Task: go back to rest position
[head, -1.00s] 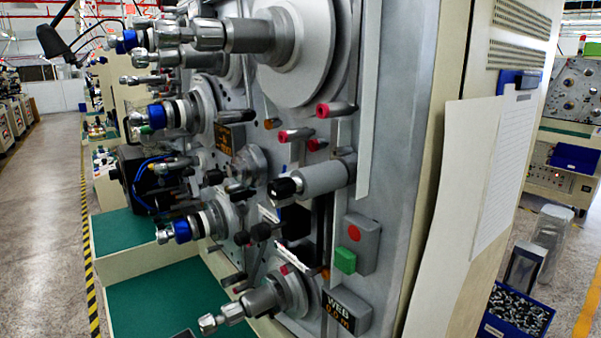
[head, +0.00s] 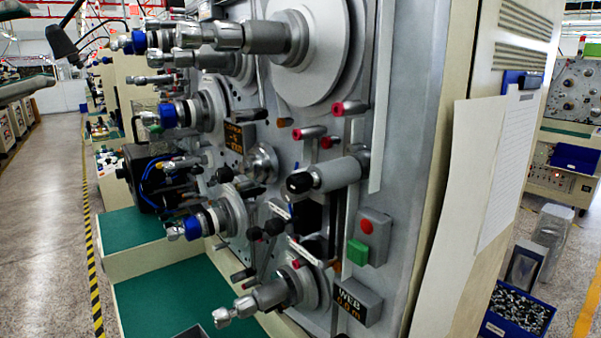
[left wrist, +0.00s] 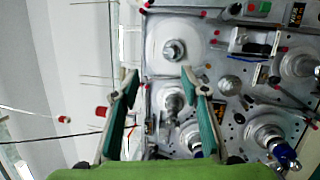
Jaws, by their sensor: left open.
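My left gripper (head: 28,88) shows at the left edge of the head view, in the air well left of the winding machine. In the left wrist view its two green-lined fingers (left wrist: 160,76) stand apart with nothing held between them. The grey machine panel (head: 405,130) carries several winding spindles, among them an upper one (head: 262,38) and a lower one (head: 272,295). The wrist view looks at the panel turned, with spindles beyond the fingers, such as one with a blue end (left wrist: 284,155). My right gripper is in neither view.
A green shelf (head: 165,300) juts out below the spindles. Red and green buttons (head: 366,226) sit on the panel. A blue bin (head: 517,312) of small parts stands on the floor at right. The aisle (head: 45,220) at left is clear.

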